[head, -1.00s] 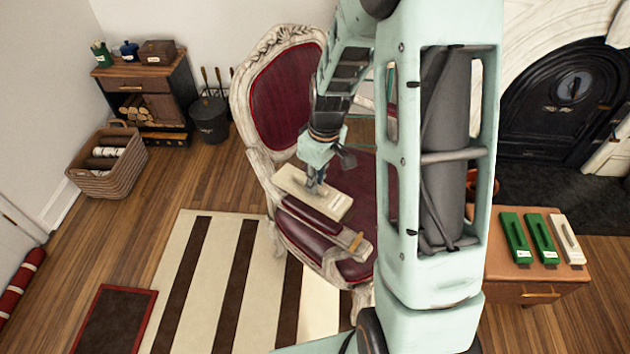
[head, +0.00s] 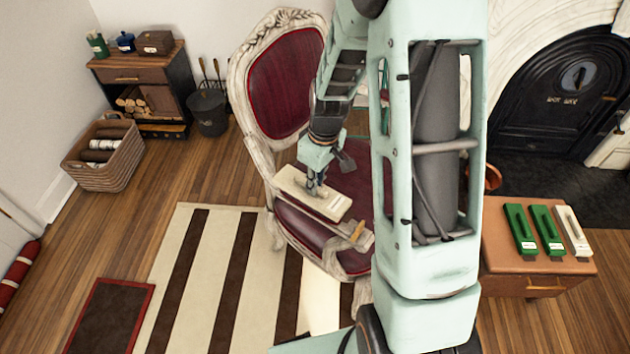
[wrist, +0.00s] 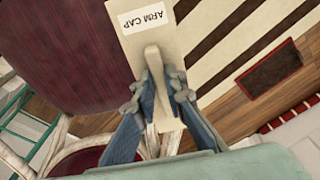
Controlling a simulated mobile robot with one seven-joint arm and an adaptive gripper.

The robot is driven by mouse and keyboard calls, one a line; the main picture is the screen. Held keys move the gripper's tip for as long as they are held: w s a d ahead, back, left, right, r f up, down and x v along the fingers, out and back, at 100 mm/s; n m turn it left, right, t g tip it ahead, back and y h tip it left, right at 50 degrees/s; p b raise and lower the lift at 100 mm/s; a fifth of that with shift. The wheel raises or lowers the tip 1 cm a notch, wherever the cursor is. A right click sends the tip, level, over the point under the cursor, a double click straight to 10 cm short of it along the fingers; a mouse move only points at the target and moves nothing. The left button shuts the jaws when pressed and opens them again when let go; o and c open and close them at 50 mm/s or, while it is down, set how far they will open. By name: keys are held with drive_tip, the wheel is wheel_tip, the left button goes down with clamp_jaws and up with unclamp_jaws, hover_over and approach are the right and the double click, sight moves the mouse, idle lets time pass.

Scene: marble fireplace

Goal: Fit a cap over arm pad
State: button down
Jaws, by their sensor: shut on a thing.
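A cream cap (head: 288,180) with a white label is held flat over the near arm of the carved white armchair (head: 243,95). The label reads "ARM CAP" in the wrist view, where the cap (wrist: 130,45) reaches up from between the fingers. My gripper (head: 313,187) is shut on the cap's raised grip; it also shows in the wrist view (wrist: 158,88). The dark red arm pad is hidden under the cap. Whether the cap touches or is seated on the pad, I cannot tell. The arm's pale front end (head: 352,238) sticks out past the cap.
A brown side table (head: 500,262) at right bears two green blocks (head: 519,230) and a cream one (head: 572,230). A striped rug (head: 190,290) lies left of the chair. A basket (head: 105,165) and small cabinet (head: 135,75) stand at the back left.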

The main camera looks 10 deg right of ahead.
drive_tip(key=shift+f+b, duration=1.3)
drive_tip(key=shift+f, duration=0.5)
drive_tip(key=c, duration=1.9)
unclamp_jaws()
drive_tip(key=r, duration=0.8)
drive_tip(key=s+d+r, duration=0.1)
drive_tip(key=r, duration=0.3)
drive_tip(key=shift+r, duration=0.1)
